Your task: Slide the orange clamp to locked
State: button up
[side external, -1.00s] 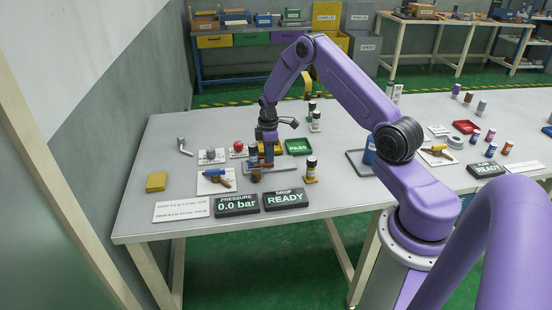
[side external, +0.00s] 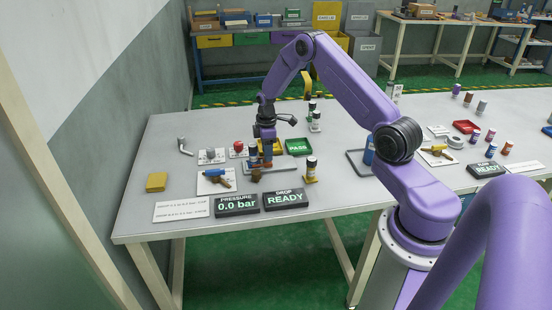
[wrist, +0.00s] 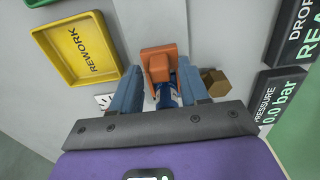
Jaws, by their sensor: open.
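The orange clamp (wrist: 160,62) shows in the wrist view, between and just beyond the tips of my gripper (wrist: 160,78). The two blue-grey fingers are apart, one on each side of it, and I cannot tell whether either touches it. A blue-labelled column (wrist: 167,95) shows below the clamp, partly hidden by it and the gripper. In the side view my gripper (side external: 267,160) is low over the fixture, beside a dark-capped column (side external: 253,153). The clamp is too small and covered there to make out its position.
A brown hexagonal piece (wrist: 214,82) stands right of the fingers. A yellow REWORK tray (wrist: 72,55) lies to the left.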

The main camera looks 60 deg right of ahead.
jog(key=shift+r, duration=2.45)
jog(key=s+a+r+n, duration=0.1)
jog(key=s+a+r, duration=0.25)
jog(key=a, duration=0.35)
jog(key=s+a+r, duration=0.3)
jog(key=a+r, duration=0.2)
jog(key=a, duration=0.3)
jog(key=s+a+r+n, duration=0.1)
jog(key=s+a+r, duration=0.3)
jog(key=a, duration=0.3)
jog(key=s+a+r, duration=0.2)
jog(key=s, duration=1.1)
jog(key=s+a+r+n, duration=0.1)
jog(key=s+r, duration=0.1)
jog(key=s, duration=1.1)
jog(key=shift+s+a+r+n, duration=0.15)
jog(key=shift+a+r+n, duration=0.15)
jog(key=shift+a, duration=0.1)
